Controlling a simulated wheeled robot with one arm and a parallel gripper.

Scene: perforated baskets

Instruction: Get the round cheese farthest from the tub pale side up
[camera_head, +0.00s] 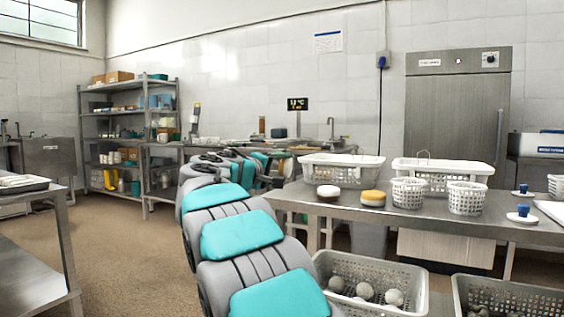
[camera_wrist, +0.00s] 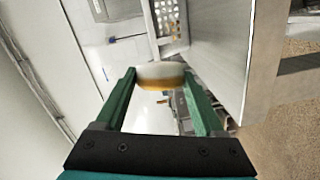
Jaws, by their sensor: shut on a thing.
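My gripper (camera_wrist: 160,73) is shut on a round cheese (camera_wrist: 162,76), pale on one half and orange on the other. In the wrist view the orange half is nearer my palm. The arm hides the jaws and held cheese in the head view. Two more round cheeses rest apart on the steel table: one with its pale side up (camera_head: 328,191), and one with its yellow-orange side up (camera_head: 373,198). White perforated tubs, a left one (camera_head: 342,171) and a right one (camera_head: 440,178), stand behind them; which is the task's tub is unclear.
Two small white baskets (camera_head: 409,192) (camera_head: 467,197) and blue-handled tools (camera_head: 523,217) stand farther right on the steel table (camera_head: 425,217). Grey crates (camera_head: 365,268) sit below its front edge. A side table (camera_head: 40,230) is at left.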

